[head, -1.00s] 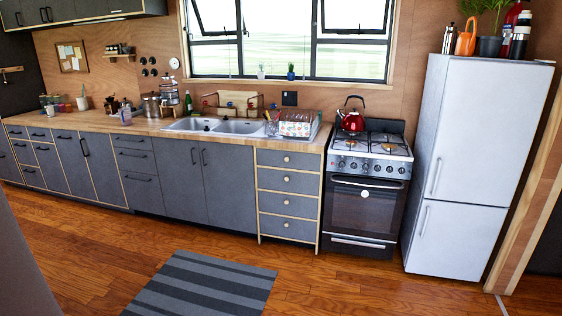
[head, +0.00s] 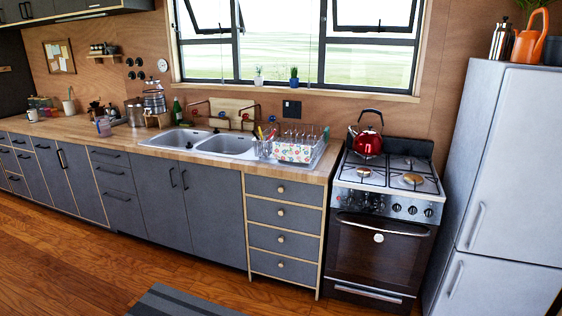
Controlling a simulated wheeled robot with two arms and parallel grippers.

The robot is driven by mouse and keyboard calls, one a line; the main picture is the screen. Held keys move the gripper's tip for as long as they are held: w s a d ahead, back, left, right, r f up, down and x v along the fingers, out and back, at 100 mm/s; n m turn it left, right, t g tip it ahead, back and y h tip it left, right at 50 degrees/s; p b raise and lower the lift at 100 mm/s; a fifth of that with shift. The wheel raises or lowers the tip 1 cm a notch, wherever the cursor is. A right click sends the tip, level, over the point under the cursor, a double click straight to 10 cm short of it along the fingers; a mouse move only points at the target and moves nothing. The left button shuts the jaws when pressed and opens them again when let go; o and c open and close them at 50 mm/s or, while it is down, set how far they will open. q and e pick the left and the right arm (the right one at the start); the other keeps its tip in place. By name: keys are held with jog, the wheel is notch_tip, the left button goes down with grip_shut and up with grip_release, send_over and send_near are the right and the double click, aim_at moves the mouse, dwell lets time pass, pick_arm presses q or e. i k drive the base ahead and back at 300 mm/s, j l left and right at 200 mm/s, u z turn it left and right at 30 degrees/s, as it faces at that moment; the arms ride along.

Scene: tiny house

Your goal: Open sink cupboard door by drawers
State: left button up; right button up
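The sink cupboard has two dark grey doors under the double sink (head: 215,142). The right door (head: 212,210) stands directly left of the drawer stack (head: 284,230) with round wooden knobs. The left door (head: 157,198) is beside it. Both doors look shut. Neither of my grippers is in the head view.
A striped grey rug (head: 182,302) lies on the wooden floor in front of the cupboard. The stove (head: 385,240) with a red kettle (head: 367,142) stands right of the drawers, then a white fridge (head: 505,190). The floor before the doors is clear.

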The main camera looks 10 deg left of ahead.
aim_at(213, 195)
jog(key=i+j+u, duration=0.1)
jog(key=i+u, duration=1)
jog(key=u, duration=0.15)
jog(key=i+u, duration=0.45)
jog(key=i, duration=0.55)
jog(key=i+z, duration=0.4)
jog(key=i+j+z, duration=0.55)
jog(key=i+z, duration=0.2)
jog(key=i+j+z, duration=0.35)
jog(key=i+j, duration=0.1)
